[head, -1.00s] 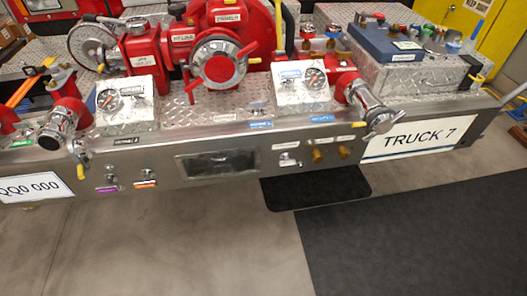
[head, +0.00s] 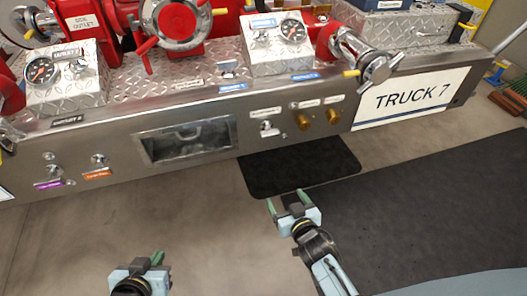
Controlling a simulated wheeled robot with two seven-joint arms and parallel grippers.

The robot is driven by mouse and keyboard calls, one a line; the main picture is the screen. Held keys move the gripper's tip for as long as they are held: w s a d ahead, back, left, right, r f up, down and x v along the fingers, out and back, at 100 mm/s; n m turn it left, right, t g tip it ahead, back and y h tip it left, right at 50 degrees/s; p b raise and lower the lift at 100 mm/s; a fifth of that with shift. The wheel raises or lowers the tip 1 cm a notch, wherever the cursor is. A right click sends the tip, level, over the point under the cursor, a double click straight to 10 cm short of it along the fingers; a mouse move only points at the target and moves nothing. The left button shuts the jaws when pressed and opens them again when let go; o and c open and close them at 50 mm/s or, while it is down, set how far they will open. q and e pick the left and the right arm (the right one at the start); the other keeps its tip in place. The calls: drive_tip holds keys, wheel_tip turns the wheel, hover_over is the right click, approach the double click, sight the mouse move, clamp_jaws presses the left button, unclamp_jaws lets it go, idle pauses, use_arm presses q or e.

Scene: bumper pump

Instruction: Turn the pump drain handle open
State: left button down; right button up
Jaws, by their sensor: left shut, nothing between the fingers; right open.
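The steel truck bumper carries small controls on its front face. A silver handle (head: 267,127) and two brass knobs (head: 303,121) (head: 334,114) sit right of the recessed window. Two silver pull knobs (head: 50,169) (head: 98,160) sit at the left, above a purple and an orange label. The labels are too small to read, so I cannot tell which is the pump drain handle. My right gripper (head: 286,203) is open and empty, below the silver handle in the picture and apart from the bumper. My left gripper (head: 155,258) is shut and empty, low in the picture.
The recessed window (head: 188,142) is mid-bumper. A capped silver outlet (head: 375,68) juts out at the right above the "TRUCK 7" plate (head: 412,97). Red pump parts (head: 175,22) and gauge boxes stand on top. Open floor and a dark mat (head: 420,190) lie in front.

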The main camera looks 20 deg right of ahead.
drive_tip(key=w+r+t+b, duration=0.4)
drive_tip(key=r, duration=0.4)
drive_tip(key=b, duration=0.2)
approach(271, 136)
drive_tip(key=w, duration=0.2)
drive_tip(key=shift+m, duration=0.3)
drive_tip(key=w+b, duration=0.1)
drive_tip(key=w, duration=0.1)
drive_tip(key=w+b, duration=0.1)
drive_tip(key=w, duration=0.2)
drive_tip(key=shift+w+a+r, duration=0.15)
drive_tip(key=shift+a, duration=0.05)
use_arm(q)
drive_tip(key=d+r+t+h, duration=0.1)
drive_tip(key=r+t+h, duration=0.1)
drive_tip(key=r+t, duration=0.5)
drive_tip(key=d+r+t+h, duration=0.2)
drive_tip(key=r+t, duration=0.5)
drive_tip(key=r, duration=1.2)
drive_tip(key=shift+d+h, duration=0.2)
drive_tip(key=shift+h, duration=0.2)
use_arm(e)
drive_tip(key=shift+w, duration=0.8)
use_arm(q)
drive_tip(key=shift+s, duration=0.1)
use_arm(e)
drive_tip(key=c, duration=1)
drive_tip(key=shift+n, duration=2.4)
drive_tip(key=o, duration=1)
